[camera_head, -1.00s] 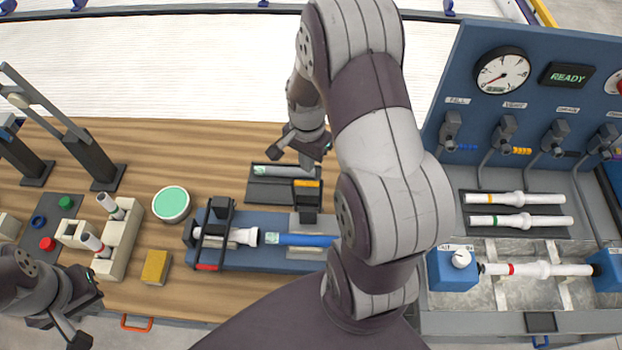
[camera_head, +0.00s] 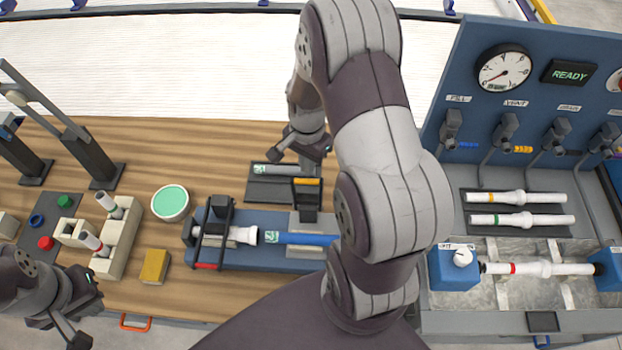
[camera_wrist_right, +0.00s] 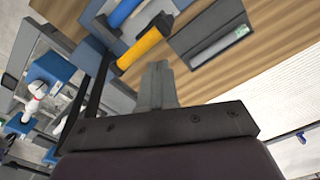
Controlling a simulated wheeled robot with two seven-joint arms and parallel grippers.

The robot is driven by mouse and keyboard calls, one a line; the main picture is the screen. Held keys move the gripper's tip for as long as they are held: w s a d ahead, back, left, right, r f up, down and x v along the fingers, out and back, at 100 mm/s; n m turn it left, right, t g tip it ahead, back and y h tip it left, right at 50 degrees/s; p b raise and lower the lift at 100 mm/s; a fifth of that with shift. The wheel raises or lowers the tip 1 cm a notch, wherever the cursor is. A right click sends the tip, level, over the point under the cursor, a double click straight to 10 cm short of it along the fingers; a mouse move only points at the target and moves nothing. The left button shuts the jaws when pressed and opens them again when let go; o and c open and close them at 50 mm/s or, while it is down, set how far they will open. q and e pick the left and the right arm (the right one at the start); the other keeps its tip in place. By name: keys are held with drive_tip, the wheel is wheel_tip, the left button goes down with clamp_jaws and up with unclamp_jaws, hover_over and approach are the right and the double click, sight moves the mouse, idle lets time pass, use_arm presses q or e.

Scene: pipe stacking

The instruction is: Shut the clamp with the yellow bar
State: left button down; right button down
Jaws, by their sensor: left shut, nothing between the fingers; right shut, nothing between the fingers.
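The clamp with the yellow bar (camera_head: 307,182) stands on the blue fixture (camera_head: 222,257). Its dark frame is tilted up at the far side of the blue pipe (camera_head: 298,239), with the yellow bar high and at the back. In the right wrist view, the yellow bar (camera_wrist_right: 143,48) lies just beyond my fingertips. My right gripper (camera_head: 303,148) is shut and empty, behind and above the yellow bar; its shut fingers also show in the right wrist view (camera_wrist_right: 158,75). I see no clear contact. My left gripper (camera_head: 85,310) is shut and empty at the lower left.
A second clamp with a red bar (camera_head: 207,266) lies across the white fitting (camera_head: 240,235). A dark tray (camera_head: 258,187) with a tube is behind the yellow bar. A yellow block (camera_head: 155,266), a green-topped tub (camera_head: 170,203) and a cream rack (camera_head: 120,240) stand left.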

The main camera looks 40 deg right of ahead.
sight(307, 180)
drive_tip(key=shift+f+b, duration=0.45)
drive_tip(key=shift+f, duration=0.5)
drive_tip(key=shift+s+a+f+p, duration=0.15)
drive_tip(key=shift+s+a+p, duration=0.15)
drive_tip(key=shift+s+a, duration=0.75)
drive_tip(key=shift+s, duration=0.2)
drive_tip(key=shift+s+a+f, duration=0.15)
drive_tip(key=shift+s+a, duration=0.3)
drive_tip(key=shift+s, duration=0.05)
drive_tip(key=shift+s+a+f, duration=0.15)
drive_tip(key=shift+s+a, duration=0.25)
drive_tip(key=shift+s, duration=0.1)
